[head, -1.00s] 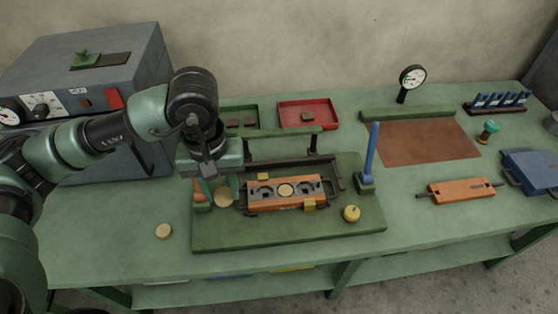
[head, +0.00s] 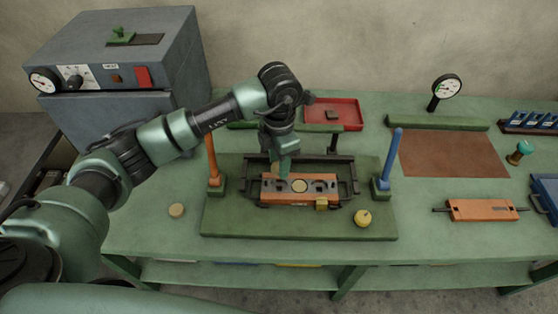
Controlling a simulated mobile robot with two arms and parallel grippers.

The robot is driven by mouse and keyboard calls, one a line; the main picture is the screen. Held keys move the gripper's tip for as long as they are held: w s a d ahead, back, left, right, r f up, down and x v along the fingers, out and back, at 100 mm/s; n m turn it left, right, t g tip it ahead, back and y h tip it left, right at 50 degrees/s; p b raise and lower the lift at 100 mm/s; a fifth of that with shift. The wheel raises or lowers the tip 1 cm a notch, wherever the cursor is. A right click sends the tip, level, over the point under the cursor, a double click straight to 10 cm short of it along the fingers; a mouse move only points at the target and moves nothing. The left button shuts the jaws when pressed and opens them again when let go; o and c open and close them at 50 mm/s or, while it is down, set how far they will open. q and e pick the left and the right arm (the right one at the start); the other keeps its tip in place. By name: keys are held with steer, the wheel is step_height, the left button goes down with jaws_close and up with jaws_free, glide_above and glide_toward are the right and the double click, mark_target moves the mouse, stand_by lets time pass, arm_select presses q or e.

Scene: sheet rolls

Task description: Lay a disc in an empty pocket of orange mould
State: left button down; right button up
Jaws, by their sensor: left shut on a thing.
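The orange mould (head: 290,199) lies in a dark frame on a green base plate. A pale disc (head: 299,185) sits in its middle pocket. The pocket to the right of it looks dark and empty; the left end is partly covered by my gripper. My left gripper (head: 281,172) points down over the mould's left end, shut on a tan disc (head: 275,169) that is mostly hidden by the fingers. I cannot tell whether that disc touches the mould. Another loose disc (head: 177,210) lies on the bench to the left. My right gripper is out of view.
An orange post (head: 212,160) and a blue post (head: 389,160) stand either side of the frame. A second orange block (head: 482,210) lies at right. A grey oven (head: 120,80) stands at back left.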

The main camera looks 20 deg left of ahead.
arm_select(q)
steer(key=shift+f, duration=0.45)
steer(key=shift+f+b, duration=1.6)
steer(key=shift+f, duration=0.7)
steer(key=shift+f+b, duration=0.9)
steer(key=shift+f, duration=0.15)
steer(key=shift+s, duration=0.1)
steer(key=shift+f, duration=0.15)
steer(key=c, duration=0.8)
jaws_free()
steer(key=shift+s+f, duration=0.1)
steer(key=shift+s, duration=0.05)
steer(key=shift+c, duration=0.2)
steer(key=shift+r, duration=0.45)
steer(key=r, duration=0.2)
steer(key=r+b, duration=0.1)
steer(key=r, duration=0.4)
steer(key=shift+w+a+r+b, duration=0.1)
steer(key=shift+w+r+b, duration=0.15)
steer(key=shift+r+b, duration=0.05)
